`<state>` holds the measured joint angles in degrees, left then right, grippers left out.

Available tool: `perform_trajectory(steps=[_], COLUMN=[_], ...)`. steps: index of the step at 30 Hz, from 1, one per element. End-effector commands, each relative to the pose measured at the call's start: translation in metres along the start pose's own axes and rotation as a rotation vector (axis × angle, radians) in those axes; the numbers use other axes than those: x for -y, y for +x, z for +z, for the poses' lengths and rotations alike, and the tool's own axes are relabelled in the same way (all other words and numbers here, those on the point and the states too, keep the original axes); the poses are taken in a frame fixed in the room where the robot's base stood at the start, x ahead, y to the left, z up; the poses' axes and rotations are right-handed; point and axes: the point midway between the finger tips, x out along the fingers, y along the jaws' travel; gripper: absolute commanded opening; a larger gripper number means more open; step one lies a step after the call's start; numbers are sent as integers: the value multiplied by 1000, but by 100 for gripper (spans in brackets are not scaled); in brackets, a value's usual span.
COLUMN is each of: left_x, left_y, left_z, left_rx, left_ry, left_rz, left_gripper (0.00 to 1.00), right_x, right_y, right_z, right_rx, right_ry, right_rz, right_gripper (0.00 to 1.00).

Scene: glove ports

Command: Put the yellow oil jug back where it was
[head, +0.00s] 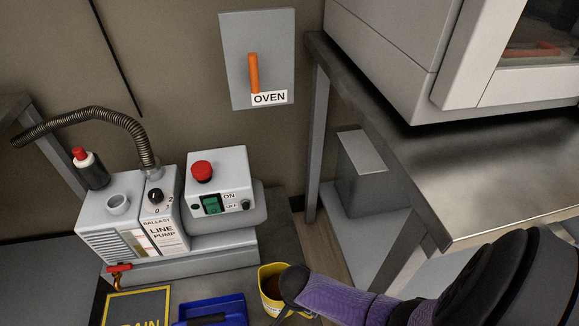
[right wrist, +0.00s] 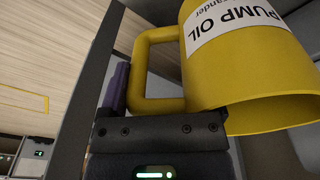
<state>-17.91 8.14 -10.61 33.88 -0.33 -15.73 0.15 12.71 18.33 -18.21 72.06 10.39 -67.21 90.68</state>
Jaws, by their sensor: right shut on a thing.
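The yellow oil jug (head: 266,293) is at the bottom centre of the head view, in front of the line pump, with its open top showing and something brown inside. In the right wrist view the jug (right wrist: 215,95) is large and carries a white PUMP OIL label. My right gripper (head: 291,287) is shut on the jug's handle (right wrist: 143,75). The jug's base is hidden in the head view, so I cannot tell whether it rests on the surface. My left gripper is not in view.
The line pump (head: 122,240) with its hose and red drain valve (head: 119,268) stands to the left. A blue tray (head: 240,308) and a yellow-bordered DRAIN plate (head: 138,291) lie left of the jug. A steel table (head: 500,180) bearing an oven is at the right.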

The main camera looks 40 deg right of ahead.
Motion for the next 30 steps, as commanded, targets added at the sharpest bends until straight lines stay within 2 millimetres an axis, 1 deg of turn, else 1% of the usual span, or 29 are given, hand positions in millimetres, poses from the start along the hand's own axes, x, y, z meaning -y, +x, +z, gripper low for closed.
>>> perform_trajectory(steps=[1, 5, 6, 9, 11, 17, 24, 25, 27, 30], left_x=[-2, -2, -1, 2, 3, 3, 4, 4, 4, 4], left_y=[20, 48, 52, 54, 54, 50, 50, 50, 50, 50], left_z=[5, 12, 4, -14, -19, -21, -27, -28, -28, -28], left_rx=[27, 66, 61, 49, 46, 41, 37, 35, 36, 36], left_ry=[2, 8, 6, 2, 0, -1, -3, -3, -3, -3], left_rz=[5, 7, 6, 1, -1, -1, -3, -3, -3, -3], left_gripper=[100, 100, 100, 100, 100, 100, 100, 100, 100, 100], right_x=[-2, -1, 0, 2, 2, 4, 4, 3, 3, 3], right_y=[27, 64, 70, 77, 78, 73, 78, 78, 78, 78], right_z=[4, 9, 10, 10, 10, 10, 10, 10, 10, 10], right_rx=[2, 3, 2, 2, 1, 1, 1, 1, 1, 1], right_ry=[-3, -4, -5, -2, -1, -1, -2, -3, -3, -2], right_rz=[12, 15, 13, 7, 3, -1, 0, 1, 1, 1], right_gripper=[0, 0, 0, 0, 0, 0, 0, 87, 100, 100])
